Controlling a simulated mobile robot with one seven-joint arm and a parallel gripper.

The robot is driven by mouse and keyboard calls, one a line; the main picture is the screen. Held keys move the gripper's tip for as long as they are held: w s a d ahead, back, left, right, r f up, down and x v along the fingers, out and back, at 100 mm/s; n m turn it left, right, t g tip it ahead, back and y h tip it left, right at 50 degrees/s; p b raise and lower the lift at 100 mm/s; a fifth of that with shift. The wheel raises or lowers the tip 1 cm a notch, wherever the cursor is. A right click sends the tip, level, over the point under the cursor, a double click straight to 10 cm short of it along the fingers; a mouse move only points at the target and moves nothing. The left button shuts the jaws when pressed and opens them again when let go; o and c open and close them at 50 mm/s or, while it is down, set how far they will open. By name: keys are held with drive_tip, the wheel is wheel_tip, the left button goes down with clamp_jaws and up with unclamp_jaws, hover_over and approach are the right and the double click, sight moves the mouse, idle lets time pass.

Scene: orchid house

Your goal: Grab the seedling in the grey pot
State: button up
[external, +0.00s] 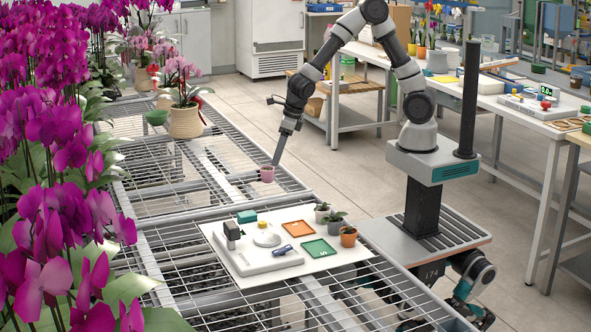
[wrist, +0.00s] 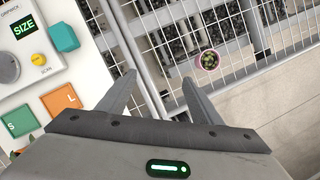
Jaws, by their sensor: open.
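In the external view a dark grey pot (external: 335,228) with a green seedling stands near the right edge of the white board, between a pale pot (external: 322,215) and a terracotta pot (external: 348,240), each with a small plant. The grey pot is not in the wrist view. My gripper (external: 277,160) points down over the mesh bench, close to a pink pot (external: 267,174); I cannot tell the exact gap. In the wrist view my gripper (wrist: 158,88) is open with nothing between its fingers. The pink-rimmed pot (wrist: 209,61) with leaves shows beyond the right finger.
The white board (external: 330,262) holds a grey device (external: 270,262), an orange square (external: 298,228), a green square (external: 320,250) and a teal block (external: 247,216). Magenta orchids (external: 60,150) crowd the left. A potted pink orchid (external: 186,122) stands farther back. Bare mesh surrounds the pink pot.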

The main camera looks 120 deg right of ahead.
drive_tip(key=w+a+r+n+g+p, duration=0.1)
drive_tip(key=a+n, duration=0.1)
drive_tip(key=a, duration=0.7)
drive_tip(key=a+r+n, duration=0.2)
drive_tip(key=a, duration=0.7)
drive_tip(key=n+g+y+b, duration=0.1)
drive_tip(key=n+b, duration=0.1)
drive_tip(key=n, duration=0.3)
hover_over(336, 222)
drive_tip(key=f, duration=0.9)
drive_tip(key=shift+a+f, duration=0.1)
drive_tip(key=shift+a, duration=0.25)
drive_tip(key=shift+d+f+b, duration=0.15)
drive_tip(key=shift+f+b, duration=0.45)
drive_tip(key=shift+f, duration=0.85)
drive_tip(key=shift+d+f+b, duration=0.1)
drive_tip(key=shift+f+b, duration=0.5)
drive_tip(key=shift+f, duration=0.85)
drive_tip(key=shift+r, duration=0.1)
drive_tip(key=c, duration=1.1)
